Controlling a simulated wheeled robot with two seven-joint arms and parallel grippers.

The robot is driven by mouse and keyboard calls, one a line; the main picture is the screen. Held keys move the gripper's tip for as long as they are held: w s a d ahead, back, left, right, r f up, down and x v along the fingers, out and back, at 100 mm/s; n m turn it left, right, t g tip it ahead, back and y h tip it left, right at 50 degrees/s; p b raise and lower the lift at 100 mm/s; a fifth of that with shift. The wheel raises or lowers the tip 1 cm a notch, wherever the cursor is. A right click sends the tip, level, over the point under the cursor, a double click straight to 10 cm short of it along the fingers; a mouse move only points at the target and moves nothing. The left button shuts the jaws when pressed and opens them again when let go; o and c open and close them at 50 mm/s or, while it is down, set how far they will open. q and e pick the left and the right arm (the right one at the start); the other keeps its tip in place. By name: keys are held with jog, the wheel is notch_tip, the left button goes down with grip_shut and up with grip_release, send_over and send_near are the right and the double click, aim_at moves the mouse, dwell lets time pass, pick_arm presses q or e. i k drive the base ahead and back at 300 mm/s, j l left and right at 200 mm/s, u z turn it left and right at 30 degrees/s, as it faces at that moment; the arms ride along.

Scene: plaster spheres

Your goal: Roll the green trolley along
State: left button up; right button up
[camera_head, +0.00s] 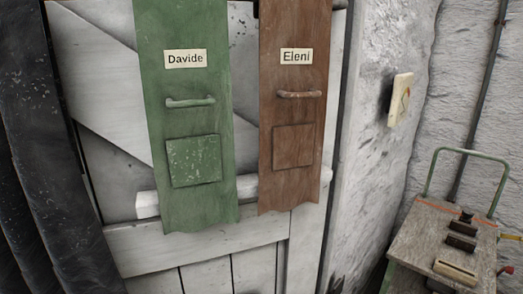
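A trolley (422,250) with a worn wooden top stands at the lower right, beside the rough wall. Its green tubular handle (472,154) rises in an arch at the far side of the top. A green edge shows along the lower front of the top. The trolley's lower part and wheels are out of the picture. Neither of my grippers shows in this view.
Several small dark and pale items, one a pale block (455,271), lie on the trolley. A white plank door (200,246) carries a green panel marked Davide (193,120) and a brown one marked Eleni (292,120). Dark upright shapes (50,150) fill the left.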

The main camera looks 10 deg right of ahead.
aim_at(424, 246)
jog(key=z, duration=1.7)
jog(key=i+l+u, duration=0.25)
jog(key=l, duration=0.35)
jog(key=i+l+u, duration=0.1)
jog(key=i+l, duration=0.15)
jog(key=i+l+u, duration=0.15)
jog(key=l, duration=0.2)
jog(key=i+l+u, duration=0.1)
jog(key=l, duration=0.25)
jog(key=i+l+u, duration=0.1)
jog(key=l, duration=0.25)
jog(key=i, duration=0.05)
